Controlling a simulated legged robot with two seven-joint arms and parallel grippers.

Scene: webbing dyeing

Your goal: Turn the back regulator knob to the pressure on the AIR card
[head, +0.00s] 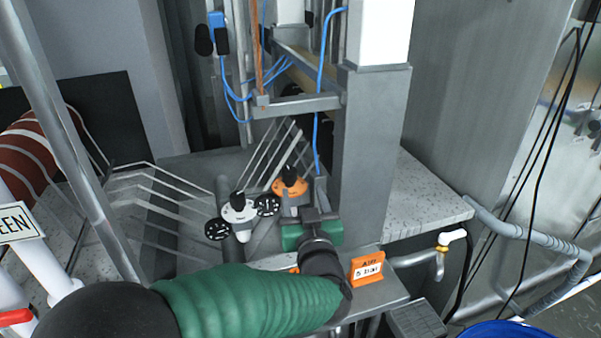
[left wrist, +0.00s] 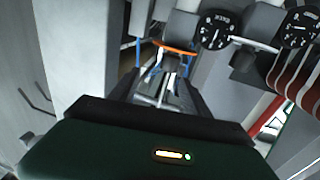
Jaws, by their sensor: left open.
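The back regulator, with an orange collar (head: 291,187) and a black knob (head: 290,173), stands behind a white-collared regulator (head: 239,209) with its own black knob. Black gauges (head: 217,229) and (head: 268,205) sit by them; their needles are too small to read. The orange AIR card (head: 367,267) stands on the front ledge, its handwritten figure not clearly legible. My left gripper (head: 307,196) is open beside the orange-collared regulator, its green body in front. In the left wrist view the fingers (left wrist: 168,72) point towards the orange collar (left wrist: 178,47). Contact with the knob cannot be told.
A grey post (head: 370,150) rises just right of the regulators. Wire racks (head: 150,205) lie to the left, beside a roll of red-brown webbing (head: 40,145). A speckled counter (head: 425,190) with a pipe and white-handled tap is at right. Blue hoses hang behind.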

